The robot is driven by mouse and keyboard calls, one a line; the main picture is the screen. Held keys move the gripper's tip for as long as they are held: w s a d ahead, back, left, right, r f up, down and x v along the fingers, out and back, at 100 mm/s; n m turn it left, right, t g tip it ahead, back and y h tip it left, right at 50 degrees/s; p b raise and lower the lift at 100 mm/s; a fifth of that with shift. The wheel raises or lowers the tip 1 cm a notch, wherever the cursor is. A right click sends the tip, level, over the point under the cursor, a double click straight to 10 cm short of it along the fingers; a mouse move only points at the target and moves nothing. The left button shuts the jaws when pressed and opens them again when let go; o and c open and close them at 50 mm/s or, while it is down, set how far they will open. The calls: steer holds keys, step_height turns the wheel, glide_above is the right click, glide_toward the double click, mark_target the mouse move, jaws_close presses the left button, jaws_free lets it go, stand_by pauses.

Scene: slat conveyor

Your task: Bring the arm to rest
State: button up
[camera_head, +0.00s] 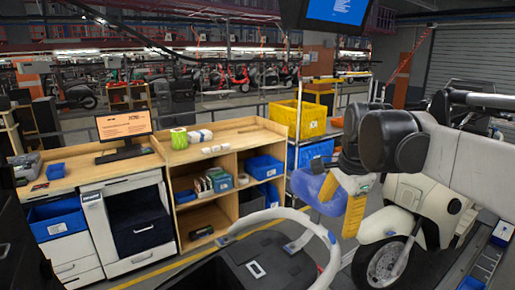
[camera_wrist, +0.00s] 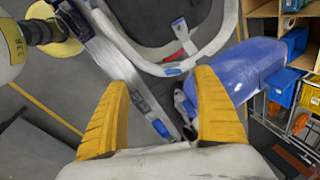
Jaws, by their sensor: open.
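My gripper (camera_head: 341,200) has two yellow fingers and hangs in front of my body, right of centre in the head view. In the wrist view my gripper (camera_wrist: 160,80) has its fingers spread wide with nothing between them. A smooth blue curved shape (camera_head: 309,187) is close by the fingers in the head view. It also shows beyond the right finger in the wrist view (camera_wrist: 250,65); I cannot tell what it is or whether it touches. My white and black arm reaches in from the right.
A white two-wheeler (camera_head: 424,205) stands at the right by the slat conveyor (camera_head: 478,268), close to my arm. A wooden shelf bench (camera_head: 243,138) is ahead, with a monitor (camera_head: 124,127) further left. A yellow crate (camera_head: 297,118) sits on a rack behind my gripper.

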steer(key=s+f+n+t+b, duration=0.2)
steer(key=s+f+n+b, duration=0.5)
steer(key=f, duration=0.6)
steer(key=s+f+n+t+b, duration=0.1)
steer(key=s+f+n+b, duration=0.6)
steer(key=s+f, duration=0.5)
step_height(320, 180, down, 2)
steer(key=shift+f+n+t, duration=0.2)
steer(key=shift+n+t, duration=0.1)
steer(key=shift+t, duration=0.1)
